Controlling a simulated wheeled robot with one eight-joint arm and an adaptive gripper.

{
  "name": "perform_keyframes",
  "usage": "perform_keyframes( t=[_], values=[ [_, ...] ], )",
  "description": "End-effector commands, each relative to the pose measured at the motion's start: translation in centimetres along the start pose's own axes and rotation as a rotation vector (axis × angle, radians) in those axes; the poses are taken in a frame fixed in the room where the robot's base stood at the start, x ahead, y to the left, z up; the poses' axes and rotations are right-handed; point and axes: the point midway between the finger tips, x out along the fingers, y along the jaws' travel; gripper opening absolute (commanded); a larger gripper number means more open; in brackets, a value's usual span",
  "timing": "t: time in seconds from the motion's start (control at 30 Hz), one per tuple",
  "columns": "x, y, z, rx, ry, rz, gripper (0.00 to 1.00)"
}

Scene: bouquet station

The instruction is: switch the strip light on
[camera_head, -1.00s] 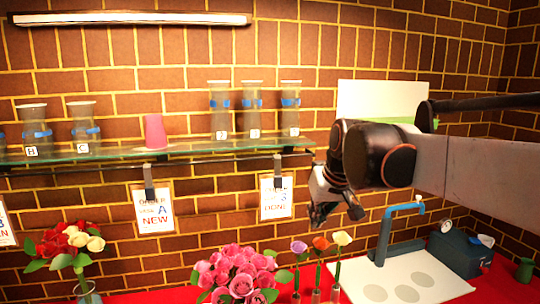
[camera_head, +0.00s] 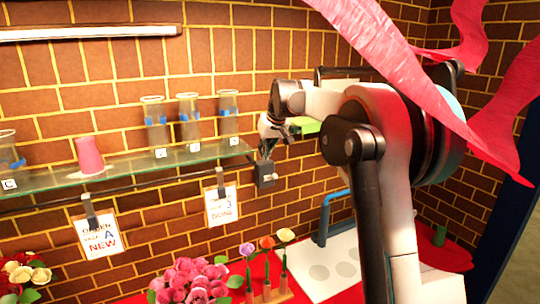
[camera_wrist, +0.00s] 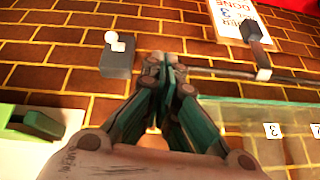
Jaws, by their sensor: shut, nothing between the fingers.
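The strip light (camera_head: 90,32) is a long pale bar on the brick wall at the upper left in the head view. I cannot tell whether it is lit. A small dark grey box with a pale knob, seemingly the switch (camera_head: 265,176), is on the wall just past the shelf's right end. The switch also shows in the wrist view (camera_wrist: 117,58), its white knob toward the top. My gripper (camera_head: 265,152) is shut and empty, close to the box. In the wrist view, my gripper's fingertips (camera_wrist: 163,66) are just right of the box; contact is unclear.
A glass shelf (camera_head: 120,172) holds several vases and a pink cup (camera_head: 89,156). Two order cards (camera_head: 98,238) hang below it. Flowers (camera_head: 190,280) stand on the red table. Pink streamers (camera_head: 400,60) hang in front of my arm. A green-edged pale panel (camera_wrist: 35,125) is left of my gripper.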

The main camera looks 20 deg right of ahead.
Motion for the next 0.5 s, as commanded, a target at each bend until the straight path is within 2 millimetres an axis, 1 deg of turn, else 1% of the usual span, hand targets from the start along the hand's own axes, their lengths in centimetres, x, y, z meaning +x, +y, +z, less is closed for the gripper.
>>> perform_keyframes(
  t=[0.03,0.1,0.27,0.5],
  values=[
    [-0.2,0.8,-1.5,0.004,-0.001,0.000,0.00],
    [0.2,1.7,-2.7,0.008,-0.003,-0.002,0.00],
    [1.2,4.0,-5.2,0.014,-0.006,-0.003,0.00],
    [2.9,7.8,-8.2,0.025,-0.008,0.001,0.00]
  ],
)
